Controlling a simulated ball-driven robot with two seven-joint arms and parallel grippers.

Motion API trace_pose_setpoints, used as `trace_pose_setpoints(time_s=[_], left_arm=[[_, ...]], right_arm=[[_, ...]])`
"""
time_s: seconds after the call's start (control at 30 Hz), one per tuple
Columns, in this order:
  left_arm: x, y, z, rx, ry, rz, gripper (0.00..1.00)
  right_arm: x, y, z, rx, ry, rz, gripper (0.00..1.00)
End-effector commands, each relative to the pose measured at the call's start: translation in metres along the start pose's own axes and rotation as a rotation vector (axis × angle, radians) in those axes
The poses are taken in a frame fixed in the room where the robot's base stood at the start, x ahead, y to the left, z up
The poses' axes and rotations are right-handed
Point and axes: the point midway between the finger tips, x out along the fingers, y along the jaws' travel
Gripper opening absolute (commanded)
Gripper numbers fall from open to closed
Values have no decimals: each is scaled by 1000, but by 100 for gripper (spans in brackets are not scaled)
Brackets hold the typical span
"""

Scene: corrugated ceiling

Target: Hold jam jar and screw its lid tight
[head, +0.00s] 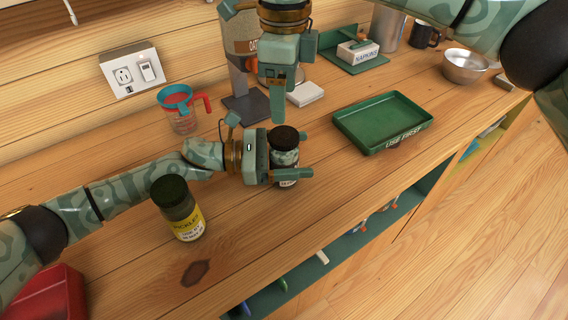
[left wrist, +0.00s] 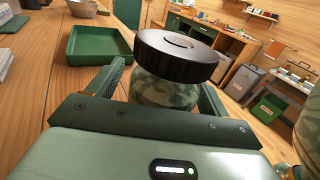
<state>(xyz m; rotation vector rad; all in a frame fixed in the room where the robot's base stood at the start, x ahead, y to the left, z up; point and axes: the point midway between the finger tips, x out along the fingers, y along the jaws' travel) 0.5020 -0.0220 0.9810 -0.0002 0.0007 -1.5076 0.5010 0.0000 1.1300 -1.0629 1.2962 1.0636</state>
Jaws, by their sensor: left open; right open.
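The jam jar (head: 286,158) stands on the wooden counter with its dark ribbed lid (head: 285,137) on top; how tight the lid is cannot be seen. In the left wrist view the lid (left wrist: 176,55) and the glass jar (left wrist: 165,90) show large and close. My left gripper (head: 304,157) is open, with its fingers on either side of the jar body, below the lid; contact is not clear. My right gripper (head: 277,108) is open and empty, pointing down above and slightly behind the lid, apart from it. Its fingers overlap in the head view.
A pickle jar (head: 180,210) stands beside my left forearm. A measuring cup (head: 182,115) with a blue funnel stands behind it. A green tray (head: 384,122) lies to the right. A dispenser (head: 241,60), napkin box (head: 357,52) and metal bowl (head: 465,66) stand farther back. The front counter is mostly clear.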

Motion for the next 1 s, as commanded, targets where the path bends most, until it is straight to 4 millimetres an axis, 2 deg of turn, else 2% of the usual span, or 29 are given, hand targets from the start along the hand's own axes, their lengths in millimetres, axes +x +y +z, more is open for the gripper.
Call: trace_pose_setpoints(time_s=[0.17, 0.27, 0.4, 0.47, 0.73, 1.0], left_arm=[[0, 0, 0, 0, 0, 0, 79], [0, 0, 0, 0, 0, 0, 54], [0, 0, 0, 0, 0, 0, 15], [0, 0, 0, 0, 0, 0, 0], [-1, 0, 0, 0, 1, 0, 0], [-1, 0, 0, 0, 1, 1, 0]], right_arm=[[0, 0, 0, 0, 0, 0, 68], [0, 0, 0, 0, 0, 0, 68], [0, 0, 0, 0, 0, 0, 68], [0, 0, 0, -5, 0, 0, 68], [-1, -1, 0, -338, 2, 0, 68], [0, -1, 0, -396, 0, 3, 68]])
